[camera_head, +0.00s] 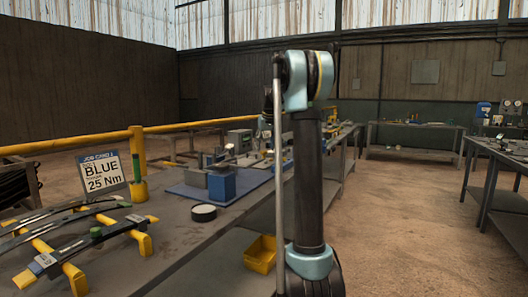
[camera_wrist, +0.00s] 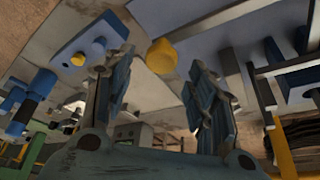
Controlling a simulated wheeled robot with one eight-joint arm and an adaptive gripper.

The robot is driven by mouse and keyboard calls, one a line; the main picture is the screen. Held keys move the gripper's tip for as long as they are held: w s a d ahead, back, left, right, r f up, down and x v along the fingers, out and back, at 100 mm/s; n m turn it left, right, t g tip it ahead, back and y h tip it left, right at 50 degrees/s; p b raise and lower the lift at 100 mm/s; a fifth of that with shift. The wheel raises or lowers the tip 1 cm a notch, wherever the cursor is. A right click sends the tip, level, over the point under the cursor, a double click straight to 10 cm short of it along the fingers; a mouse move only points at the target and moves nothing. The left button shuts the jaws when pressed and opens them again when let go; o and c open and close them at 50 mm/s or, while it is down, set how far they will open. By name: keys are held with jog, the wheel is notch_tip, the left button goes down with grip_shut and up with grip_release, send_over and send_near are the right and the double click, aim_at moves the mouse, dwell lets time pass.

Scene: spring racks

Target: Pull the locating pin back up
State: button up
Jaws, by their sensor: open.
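A round yellow knob (camera_wrist: 162,56) shows between and just beyond my fingertips in the wrist view. It may be the head of the locating pin, but its shaft is not visible. My gripper (camera_wrist: 156,76) is open, with one finger on each side of the knob and a gap on both sides. In the head view a blue block (camera_head: 222,186) stands on the blue mat (camera_head: 190,192) on the bench. My arm stands upright there, and my fingertips cannot be made out.
A job card (camera_head: 102,172) reading "BLUE 25 Nm" stands at the bench's left. A dark round puck (camera_head: 203,213) lies near the mat. Yellow-ended racks (camera_head: 75,278) fill the near left. A yellow bin (camera_head: 260,254) sits below.

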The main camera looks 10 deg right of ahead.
jog(key=v, duration=0.9)
jog(key=s+f, duration=0.5)
jog(key=s, duration=0.5)
jog(key=s+f+g, duration=0.1)
jog(key=s+f, duration=0.3)
jog(key=s, duration=0.6)
jog(key=s+f, duration=0.5)
jog(key=s, duration=0.5)
jog(key=s+f+m+g, duration=0.1)
jog(key=s+f, duration=2)
jog(key=s, duration=0.1)
jog(key=shift+a+f+m+h, duration=0.2)
jog(key=shift+a+m+h, duration=0.1)
jog(key=shift+a, duration=0.1)
